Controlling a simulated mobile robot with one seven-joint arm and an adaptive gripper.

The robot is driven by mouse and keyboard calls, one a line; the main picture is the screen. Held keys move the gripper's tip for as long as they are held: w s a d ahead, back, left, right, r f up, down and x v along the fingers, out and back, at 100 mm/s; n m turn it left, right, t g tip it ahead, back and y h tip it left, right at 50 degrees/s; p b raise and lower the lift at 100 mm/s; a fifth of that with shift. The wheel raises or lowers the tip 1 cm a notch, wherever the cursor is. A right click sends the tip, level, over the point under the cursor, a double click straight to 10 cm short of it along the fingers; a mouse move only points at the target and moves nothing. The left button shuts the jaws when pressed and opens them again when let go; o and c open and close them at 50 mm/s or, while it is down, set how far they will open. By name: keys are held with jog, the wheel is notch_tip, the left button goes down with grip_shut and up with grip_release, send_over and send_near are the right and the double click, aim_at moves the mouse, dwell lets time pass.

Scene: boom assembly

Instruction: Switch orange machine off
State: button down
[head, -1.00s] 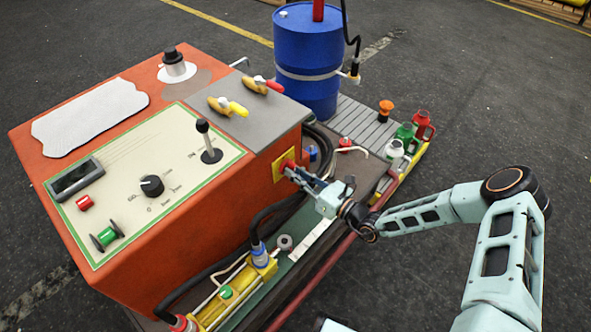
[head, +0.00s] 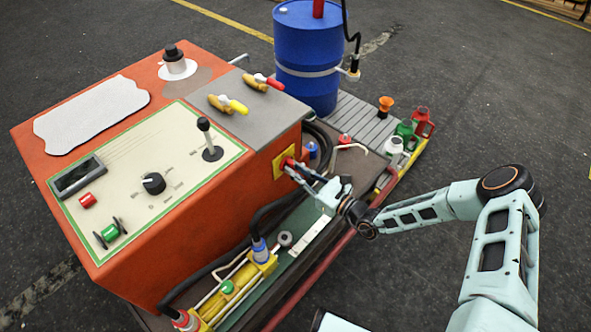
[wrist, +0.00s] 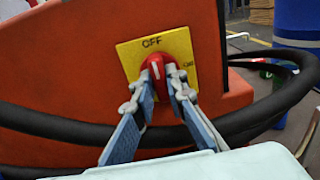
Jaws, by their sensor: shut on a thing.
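The orange machine (head: 190,240) fills the left of the head view. On its right side is a yellow switch plate (wrist: 128,58) marked OFF at the top, with a smaller mark at its right that I cannot read surely. A red rotary knob (wrist: 155,62) sits in the plate's middle. The white line on the knob is nearly upright, toward the OFF mark. My gripper (wrist: 162,90) is shut on the knob, one finger on each side. The head view shows my gripper (head: 299,170) reaching the plate from the right; its fingers partly hide the knob there.
A black hose (wrist: 60,123) runs behind and below my fingers. A yellow cylinder (head: 240,280) lies below the switch. The blue drum (head: 307,60) and small bottles (head: 405,135) stand behind my arm. Open floor lies to the right.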

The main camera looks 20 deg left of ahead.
jog(key=c, duration=1.9)
grip_release()
jog(key=shift+c, duration=0.2)
jog(key=v, duration=1.2)
jog(key=shift+s, duration=0.1)
